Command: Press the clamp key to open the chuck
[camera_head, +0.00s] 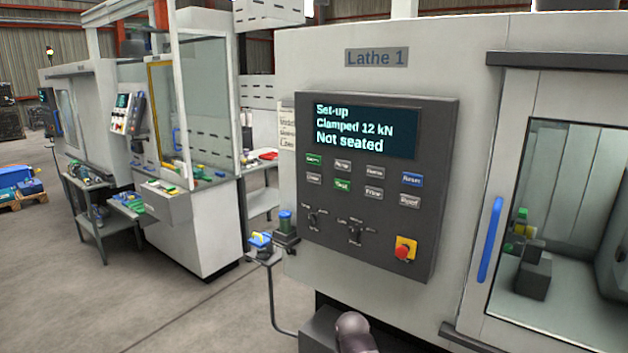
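The Lathe 1 control panel (375,275) is on the machine's front, facing me. Its display (365,131) reads "Set-up", "Clamped 12 kN", "Not seated". Below it are two rows of small keys: mostly grey, with two green ones (313,159) (343,184) and a blue one (411,180). The key labels are too small to read surely, so I cannot tell which is the clamp key. The chuck cannot be made out; the door window (575,200) shows only part of the inside. My gripper is not in view.
Below the keys are two rotary switches (313,217) (355,234) and a red emergency stop on yellow (404,250). A blue door handle (489,240) stands right of the panel. A rounded grey part (354,333) shows at the bottom edge. Open floor (170,310) lies left.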

